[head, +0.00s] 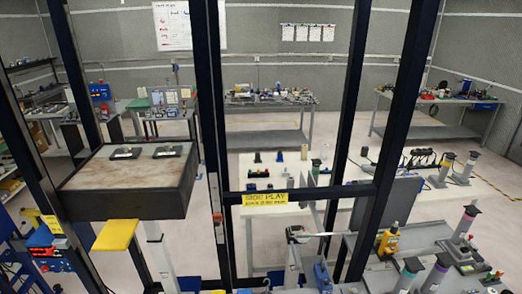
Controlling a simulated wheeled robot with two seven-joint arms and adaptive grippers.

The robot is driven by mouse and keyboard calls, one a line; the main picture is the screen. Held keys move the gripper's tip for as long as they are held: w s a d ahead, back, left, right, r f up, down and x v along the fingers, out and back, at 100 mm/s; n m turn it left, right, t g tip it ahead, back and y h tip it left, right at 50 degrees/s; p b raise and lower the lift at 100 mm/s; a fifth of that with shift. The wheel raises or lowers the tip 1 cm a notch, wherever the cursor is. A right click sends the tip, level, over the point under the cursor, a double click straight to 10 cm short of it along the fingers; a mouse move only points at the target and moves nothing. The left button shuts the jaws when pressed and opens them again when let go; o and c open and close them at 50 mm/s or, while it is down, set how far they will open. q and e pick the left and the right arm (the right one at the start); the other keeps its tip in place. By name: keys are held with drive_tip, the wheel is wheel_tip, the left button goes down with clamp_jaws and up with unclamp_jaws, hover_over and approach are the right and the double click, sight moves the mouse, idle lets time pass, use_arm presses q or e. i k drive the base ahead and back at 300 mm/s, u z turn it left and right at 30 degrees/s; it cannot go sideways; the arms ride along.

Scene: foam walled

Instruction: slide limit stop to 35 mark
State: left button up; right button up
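I cannot make out the limit stop or a scale with a 35 mark in the head view. Neither of my grippers can be made out in this view. A pale upright device with a horizontal bar (298,236) stands at the lower middle, beyond the dark frame posts; its details are too small to read.
Dark vertical posts (209,120) and a crossbar with a yellow sign (265,199) stand close in front. A brown-topped box table (90,172) with two dark items is at left. A cluttered grey bench (425,237) is at lower right.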

sight(217, 218)
drive_tip(key=z, duration=0.5)
drive_tip(key=k, duration=1.3)
drive_tip(key=u, duration=0.5)
